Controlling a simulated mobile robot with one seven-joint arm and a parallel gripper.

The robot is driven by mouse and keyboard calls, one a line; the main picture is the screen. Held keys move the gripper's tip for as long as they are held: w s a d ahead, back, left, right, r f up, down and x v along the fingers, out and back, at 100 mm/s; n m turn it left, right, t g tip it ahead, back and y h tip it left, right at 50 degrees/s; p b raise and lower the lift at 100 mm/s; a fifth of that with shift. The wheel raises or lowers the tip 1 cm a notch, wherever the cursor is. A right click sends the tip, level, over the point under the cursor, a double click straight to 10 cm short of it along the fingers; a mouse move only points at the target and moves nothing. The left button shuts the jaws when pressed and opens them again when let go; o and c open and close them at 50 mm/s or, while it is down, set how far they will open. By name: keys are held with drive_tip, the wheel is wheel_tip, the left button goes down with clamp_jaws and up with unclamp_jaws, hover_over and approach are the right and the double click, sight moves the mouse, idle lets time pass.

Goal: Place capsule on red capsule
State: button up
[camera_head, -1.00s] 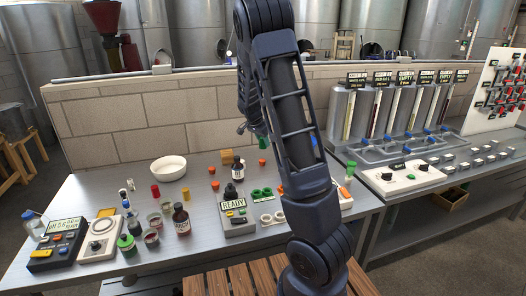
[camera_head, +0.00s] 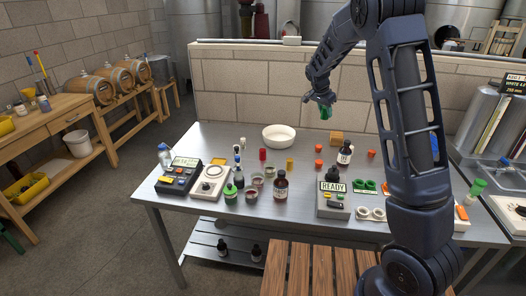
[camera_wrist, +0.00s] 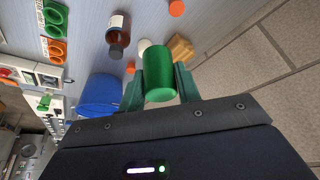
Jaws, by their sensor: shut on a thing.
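My gripper (camera_head: 324,102) is shut on a green capsule (camera_head: 326,113) and holds it above the back of the table, over the area behind the white bowl and tan block. In the wrist view the green capsule (camera_wrist: 160,86) stands between the two fingers. The red capsule (camera_head: 262,155) stands upright on the table, left of and below my gripper in the head view, in front of the white bowl. A yellow capsule (camera_head: 290,163) stands to its right. I cannot make out the red capsule in the wrist view.
The white bowl (camera_head: 279,136) and tan block (camera_head: 336,138) lie near the back wall. A blue cylinder (camera_wrist: 100,95) shows beside my gripper in the wrist view. The table's left back is clear.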

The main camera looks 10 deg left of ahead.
drive_tip(key=a+r+n, duration=0.2)
drive_tip(key=a, duration=1.4)
drive_tip(key=n+y, duration=0.1)
drive_tip(key=n, duration=0.1)
hover_over(263, 150)
drive_tip(key=shift+t, duration=0.4)
drive_tip(key=f, duration=1.9)
drive_tip(key=shift+w+a+f, duration=0.1)
drive_tip(key=shift+w+a, duration=0.05)
drive_tip(key=shift+w, duration=0.05)
drive_tip(key=shift+f, duration=0.2)
drive_tip(key=o, duration=0.6)
drive_tip(key=shift+r, duration=0.1)
